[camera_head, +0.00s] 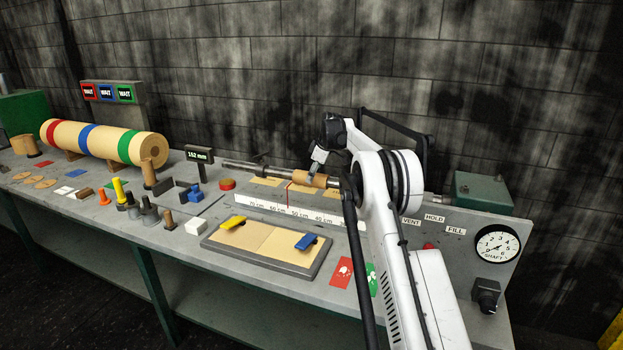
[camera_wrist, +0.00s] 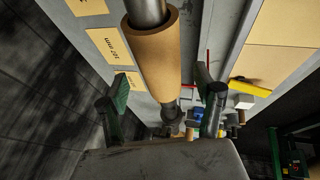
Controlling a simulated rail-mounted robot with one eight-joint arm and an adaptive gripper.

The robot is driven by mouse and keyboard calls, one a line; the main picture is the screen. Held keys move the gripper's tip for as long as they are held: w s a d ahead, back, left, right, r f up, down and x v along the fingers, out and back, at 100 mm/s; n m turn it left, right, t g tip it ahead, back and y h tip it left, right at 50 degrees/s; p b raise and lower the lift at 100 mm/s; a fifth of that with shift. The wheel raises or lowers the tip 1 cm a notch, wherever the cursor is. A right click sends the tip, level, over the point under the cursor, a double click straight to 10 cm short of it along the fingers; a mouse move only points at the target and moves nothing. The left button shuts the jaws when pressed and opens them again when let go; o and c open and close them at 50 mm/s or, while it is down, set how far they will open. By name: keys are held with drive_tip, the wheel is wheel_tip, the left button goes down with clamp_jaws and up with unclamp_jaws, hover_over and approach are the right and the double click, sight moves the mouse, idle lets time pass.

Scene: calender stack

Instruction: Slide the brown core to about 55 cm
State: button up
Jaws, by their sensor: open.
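The brown core (camera_head: 309,181) is a short tube around the grey horizontal shaft (camera_head: 240,167), over the scale strip (camera_head: 270,207) marked 70 to 40 cm. A thin red line (camera_head: 289,195) crosses the bed between the 60 and 50 cm labels, near the core's left end. My gripper (camera_head: 317,167) is above the core. In the wrist view the core (camera_wrist: 155,55) fills the upper middle, with the shaft through it. My gripper's green fingers (camera_wrist: 163,95) stand open on either side near its far end, with visible gaps. The core's right end is partly hidden by my arm in the head view.
A board with yellow (camera_head: 233,222) and blue (camera_head: 306,241) clips lies in front of the scale. A display reading 152 mm (camera_head: 199,155) stands to the left. Several pegs and a striped roll (camera_head: 105,143) are farther left. A gauge panel (camera_head: 497,244) is at right.

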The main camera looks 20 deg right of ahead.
drive_tip(key=v, duration=0.7)
idle(0.3)
drive_tip(key=s+a+r+m+b, duration=0.2)
drive_tip(key=s+a+r, duration=0.8)
drive_tip(key=s+a+r+m+b, duration=0.1)
drive_tip(key=s+a+r, duration=0.1)
drive_tip(key=s+a, duration=0.45)
drive_tip(key=s+a+r+m, duration=0.1)
drive_tip(key=s+a+m, duration=0.15)
drive_tip(key=s, duration=0.75)
drive_tip(key=s+a+f+m+t+h+b, duration=0.15)
drive_tip(key=s+a, duration=0.25)
drive_tip(key=s, duration=0.5)
drive_tip(key=s+a+f+y, duration=0.1)
drive_tip(key=s+a+f, duration=0.2)
drive_tip(key=s, duration=0.6)
drive_tip(key=s+a+f+m+b, duration=0.1)
drive_tip(key=s+a+f+m, duration=0.1)
drive_tip(key=s+f, duration=0.9)
drive_tip(key=s, duration=0.3)
drive_tip(key=shift+s+a+h, duration=0.35)
drive_tip(key=shift+a, duration=0.05)
